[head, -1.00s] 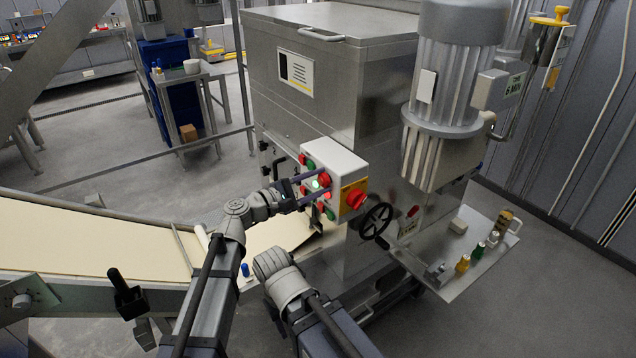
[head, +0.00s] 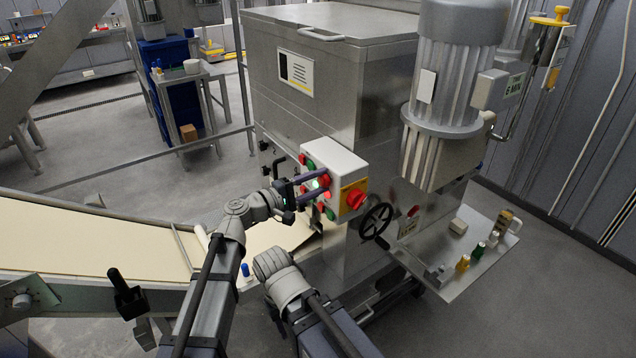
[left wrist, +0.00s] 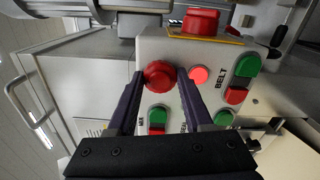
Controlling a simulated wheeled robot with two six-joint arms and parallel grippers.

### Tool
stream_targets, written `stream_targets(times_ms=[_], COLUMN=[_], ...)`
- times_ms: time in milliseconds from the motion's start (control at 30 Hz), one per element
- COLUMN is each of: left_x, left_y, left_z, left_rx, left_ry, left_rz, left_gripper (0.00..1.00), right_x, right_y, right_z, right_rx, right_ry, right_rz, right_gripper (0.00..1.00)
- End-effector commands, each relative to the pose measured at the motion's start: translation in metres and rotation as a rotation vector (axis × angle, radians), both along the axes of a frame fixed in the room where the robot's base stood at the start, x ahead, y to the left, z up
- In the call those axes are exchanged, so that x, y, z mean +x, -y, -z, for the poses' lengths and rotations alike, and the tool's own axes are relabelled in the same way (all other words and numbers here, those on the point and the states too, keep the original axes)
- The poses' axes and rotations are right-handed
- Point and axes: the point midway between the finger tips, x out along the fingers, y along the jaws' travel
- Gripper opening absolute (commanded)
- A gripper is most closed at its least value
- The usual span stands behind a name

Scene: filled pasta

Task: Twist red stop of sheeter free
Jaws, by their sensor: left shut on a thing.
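The red stop of the sheeter is a round red mushroom button (left wrist: 160,75) on the face of a pale control box (head: 335,158). In the left wrist view it sits between the two dark purple fingertips. My left gripper (left wrist: 160,80) is shut on this button, one finger on each side; it also shows in the head view (head: 322,187), reaching the box from the left. The fingers partly cover the box face in the head view. Whether the button has come free cannot be told. My right forearm shows low in the middle, but its gripper is not visible.
A red rotary knob (head: 355,199) on a yellow plate is on the box's side. A black handwheel (head: 376,221) stands right below it. Other green and red buttons, such as a green one (left wrist: 247,66), crowd the box face. A conveyor belt (head: 90,245) lies left.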

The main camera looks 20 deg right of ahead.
Motion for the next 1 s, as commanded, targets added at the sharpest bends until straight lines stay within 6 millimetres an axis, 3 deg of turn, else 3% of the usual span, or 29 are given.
stream_targets(times_ms=[500,1000], left_x=[-0.0003,-0.0003], left_y=[0.0005,0.0007], left_z=[0.0003,0.0002], left_rx=[0.107,0.127], left_ry=[0.293,0.347], left_rz=[0.001,0.001], left_gripper=[0.0,0.0], right_x=[0.0,0.0], right_y=[0.0,0.0], right_z=[0.0001,0.0], right_rx=[0.0,0.0], right_ry=[0.0,0.0], right_rz=[0.0,0.0], right_gripper=[0.5,0.5])
